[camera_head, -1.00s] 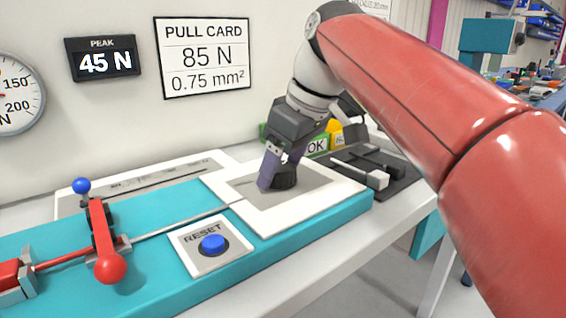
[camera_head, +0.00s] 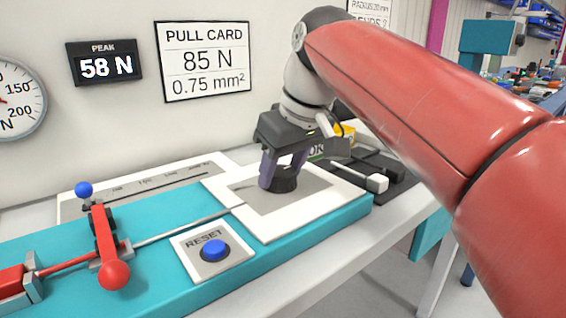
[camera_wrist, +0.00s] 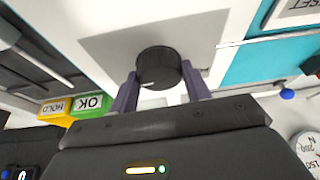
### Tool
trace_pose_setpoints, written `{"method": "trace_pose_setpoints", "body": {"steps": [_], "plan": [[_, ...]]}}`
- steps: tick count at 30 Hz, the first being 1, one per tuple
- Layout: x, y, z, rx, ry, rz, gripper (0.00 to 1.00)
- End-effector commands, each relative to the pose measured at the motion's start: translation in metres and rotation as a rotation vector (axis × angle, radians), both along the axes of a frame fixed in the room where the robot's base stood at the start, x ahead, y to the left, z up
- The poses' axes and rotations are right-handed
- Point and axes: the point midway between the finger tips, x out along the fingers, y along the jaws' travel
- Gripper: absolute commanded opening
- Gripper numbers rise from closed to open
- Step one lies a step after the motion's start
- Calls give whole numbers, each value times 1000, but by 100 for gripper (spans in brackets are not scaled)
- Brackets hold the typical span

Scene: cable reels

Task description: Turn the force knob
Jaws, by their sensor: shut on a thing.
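The force knob is a round black knob (camera_head: 285,182) on the white-bordered grey plate (camera_head: 262,222) at the right of the teal bench fixture. In the wrist view the knob (camera_wrist: 159,68) shows its top and a pale pointer line. My gripper (camera_head: 280,178) reaches down over it, with one purple finger on each side, shut on the knob; it also shows in the wrist view (camera_wrist: 160,85). The peak display (camera_head: 104,62) reads 58 N. The pull card (camera_head: 204,60) reads 85 N and 0.75 mm².
A blue RESET button (camera_head: 214,250) sits on a white plate left of the knob. A red lever (camera_head: 106,245) and a blue-tipped pointer (camera_head: 84,189) stand further left. OK (camera_wrist: 90,104) and HOLD (camera_wrist: 55,107) blocks and a dark tray (camera_head: 400,178) lie near the gripper.

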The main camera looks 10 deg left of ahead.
Motion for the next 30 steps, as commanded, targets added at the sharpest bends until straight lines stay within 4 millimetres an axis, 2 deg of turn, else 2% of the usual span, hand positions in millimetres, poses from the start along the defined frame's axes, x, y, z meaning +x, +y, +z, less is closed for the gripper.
{"method": "trace_pose_setpoints", "body": {"steps": [18, 30], "plan": [[-2, 3, 1, 0, -3, -575, 25], [-2, 5, 1, 1, -1, -841, 25]]}}
